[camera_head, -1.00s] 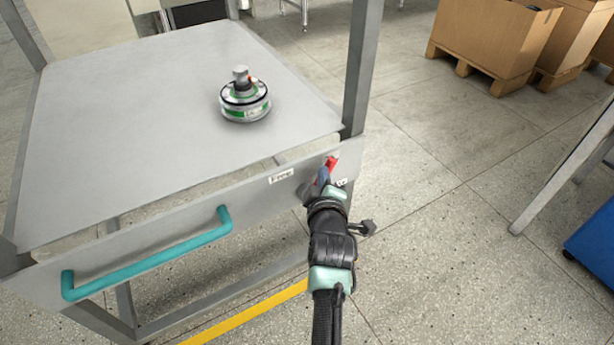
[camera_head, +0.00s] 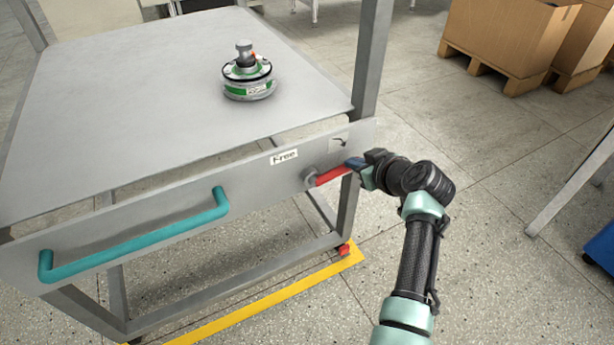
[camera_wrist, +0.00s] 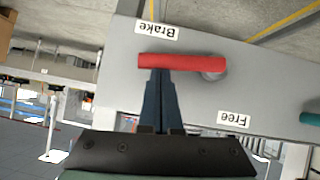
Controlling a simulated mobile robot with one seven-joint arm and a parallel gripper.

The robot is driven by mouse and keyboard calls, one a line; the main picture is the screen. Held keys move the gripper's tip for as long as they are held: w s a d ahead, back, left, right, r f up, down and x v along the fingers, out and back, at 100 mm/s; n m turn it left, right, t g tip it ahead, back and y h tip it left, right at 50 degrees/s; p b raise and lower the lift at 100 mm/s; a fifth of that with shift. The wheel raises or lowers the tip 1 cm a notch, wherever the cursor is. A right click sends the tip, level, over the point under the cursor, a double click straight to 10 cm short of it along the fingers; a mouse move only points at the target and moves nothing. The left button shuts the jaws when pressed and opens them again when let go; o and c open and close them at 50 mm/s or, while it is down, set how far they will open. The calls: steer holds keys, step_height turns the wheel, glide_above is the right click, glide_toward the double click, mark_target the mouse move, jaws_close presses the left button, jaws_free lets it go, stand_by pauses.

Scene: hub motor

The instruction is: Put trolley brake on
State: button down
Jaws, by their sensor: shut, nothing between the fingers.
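The grey trolley (camera_head: 130,205) has a red brake lever (camera_head: 332,174) on its front panel, pointing right and slightly up from its grey pivot. The lever also shows in the wrist view (camera_wrist: 180,62), its free end near the "Brake" label (camera_wrist: 157,31). The "Free" label (camera_head: 284,157) is left of and above the pivot. My gripper (camera_head: 353,164) is at the lever's outer end. In the wrist view its blue fingers (camera_wrist: 161,74) are together and empty, with their tips at the lever's edge; contact is hard to confirm.
A hub motor (camera_head: 248,78) stands on the trolley top. A teal handle (camera_head: 135,238) runs along the front panel. A yellow line (camera_head: 270,299) marks the floor below. Cardboard boxes (camera_head: 505,35) on pallets stand at back right. The floor at right is mostly open.

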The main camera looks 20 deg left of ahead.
steer(key=shift+w+d+f+b, duration=0.15)
steer(key=shift+w+f+b, duration=0.05)
steer(key=shift+f+b, duration=0.5)
stand_by(0.3)
